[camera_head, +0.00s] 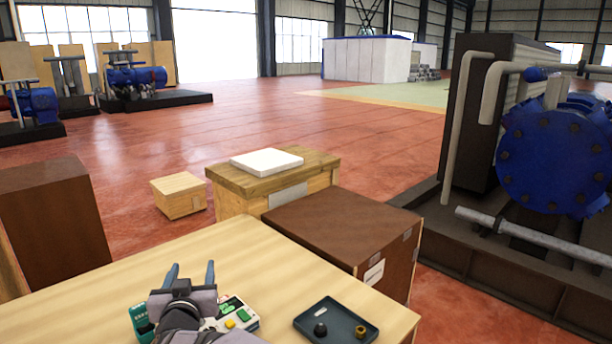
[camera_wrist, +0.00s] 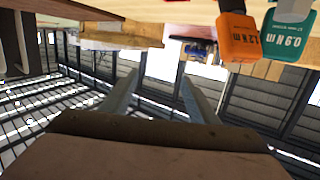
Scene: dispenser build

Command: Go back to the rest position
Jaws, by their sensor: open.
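My gripper (camera_head: 191,268) is at the front of the light wooden table (camera_head: 262,262) in the head view, with its two blue-grey fingers apart and nothing between them. In the wrist view my gripper (camera_wrist: 158,76) also shows spread, empty fingers. That view is upside down, with the hall roof and windows behind the fingers. My gripper and wrist hide part of the table and the devices beside them.
A teal device (camera_head: 140,318) and a white-green box (camera_head: 238,312) flank my wrist. A dark tray (camera_head: 304,321) holds a black knob and a brass part. Orange (camera_wrist: 238,36) and teal (camera_wrist: 287,38) torque tools hang at the wrist view's upper right. The table's left is clear.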

